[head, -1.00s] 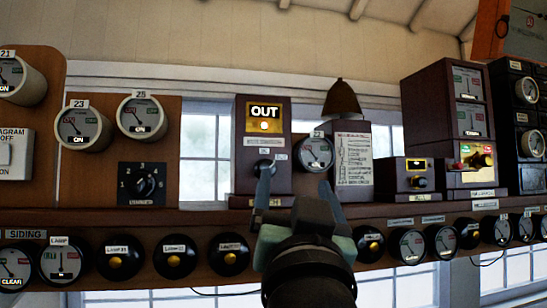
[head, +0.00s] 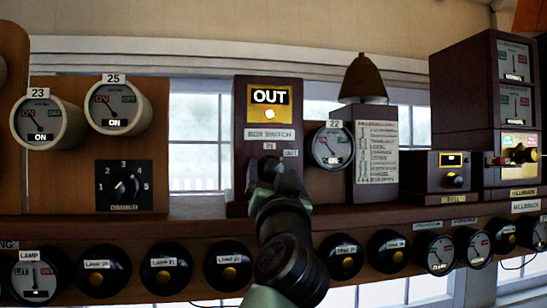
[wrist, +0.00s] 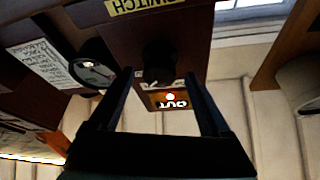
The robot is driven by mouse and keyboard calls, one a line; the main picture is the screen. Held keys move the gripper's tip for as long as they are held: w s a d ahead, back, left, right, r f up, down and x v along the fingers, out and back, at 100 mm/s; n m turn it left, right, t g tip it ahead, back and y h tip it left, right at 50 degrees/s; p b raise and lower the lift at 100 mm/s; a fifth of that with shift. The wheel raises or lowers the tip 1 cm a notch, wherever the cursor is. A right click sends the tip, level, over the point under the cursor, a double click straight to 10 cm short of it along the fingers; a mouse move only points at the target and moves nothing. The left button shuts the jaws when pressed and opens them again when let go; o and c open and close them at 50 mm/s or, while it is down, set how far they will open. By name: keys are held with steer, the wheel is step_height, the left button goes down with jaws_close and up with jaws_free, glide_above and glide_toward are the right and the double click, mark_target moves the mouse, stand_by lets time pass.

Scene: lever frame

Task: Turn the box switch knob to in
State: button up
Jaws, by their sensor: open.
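The box switch (head: 241,145) is a dark wooden box on the shelf, with a lit sign reading OUT (head: 270,96) and a "BOX SWITCH" label with IN at left and OUT at right. My gripper (head: 264,172) is in front of its lower face and hides the knob in the head view. In the wrist view, which is upside down, the dark knob (wrist: 158,62) shows between the open fingers of my gripper (wrist: 157,75). The OUT sign (wrist: 172,100) is also there. I cannot tell whether the fingers touch the knob; which way it points is unclear.
A round dial marked 22 (head: 332,147) and a bell (head: 367,78) on a box stand close to the right. A rotary dimmer (head: 124,186) is on the left panel. Several lamp knobs line the shelf front below. A window is behind.

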steer(key=shift+p+x, duration=0.3)
steer(key=shift+x, duration=0.65)
steer(key=shift+d, duration=0.1)
steer(key=shift+c, duration=0.4)
jaws_close()
